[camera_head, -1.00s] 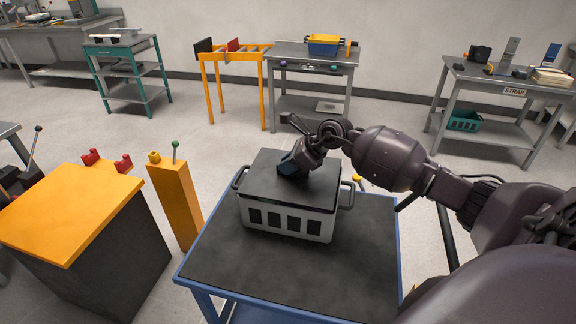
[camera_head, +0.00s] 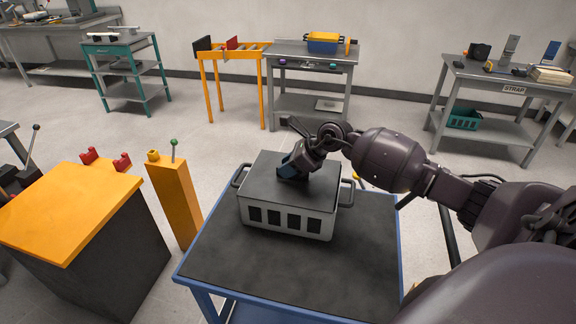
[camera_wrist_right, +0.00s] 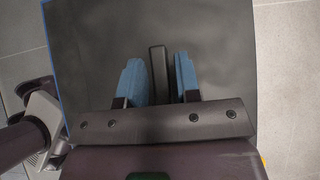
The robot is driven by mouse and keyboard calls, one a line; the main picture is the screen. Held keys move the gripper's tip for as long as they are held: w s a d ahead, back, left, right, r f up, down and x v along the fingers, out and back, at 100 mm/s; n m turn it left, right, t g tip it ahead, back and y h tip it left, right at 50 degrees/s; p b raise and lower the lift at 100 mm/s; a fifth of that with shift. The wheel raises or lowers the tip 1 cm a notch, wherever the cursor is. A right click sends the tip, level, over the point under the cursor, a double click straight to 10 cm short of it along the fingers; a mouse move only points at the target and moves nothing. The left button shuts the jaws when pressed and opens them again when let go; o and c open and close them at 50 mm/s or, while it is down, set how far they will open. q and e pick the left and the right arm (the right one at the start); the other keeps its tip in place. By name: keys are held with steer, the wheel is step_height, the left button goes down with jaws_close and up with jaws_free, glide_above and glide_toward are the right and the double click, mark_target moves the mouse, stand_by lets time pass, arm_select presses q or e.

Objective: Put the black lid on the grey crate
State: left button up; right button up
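The grey crate (camera_head: 287,215) stands upright on a blue-framed cart with a black top (camera_head: 270,270). The black lid (camera_head: 262,183) lies flat over the top of the crate. My right gripper (camera_head: 290,170) points down at the middle of the lid. In the right wrist view, my gripper's two blue fingers (camera_wrist_right: 160,82) stand on either side of a dark upright handle (camera_wrist_right: 159,75), with a narrow gap showing beside it, so they are around it but look open. The head view hides the handle behind the gripper. My left gripper is not in view.
An orange-topped block (camera_head: 70,212) and an orange post (camera_head: 174,203) stand left of the cart. Grey benches (camera_head: 310,55) are along the back wall, and a bench labelled STRAP (camera_head: 490,80) is at the back right. The front of the cart top is bare.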

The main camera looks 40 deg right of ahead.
steer(key=shift+o, duration=0.7)
steer(key=shift+r, duration=0.25)
steer(key=p+v, duration=0.1)
steer(key=v, duration=1.1)
steer(key=shift+r, duration=0.4)
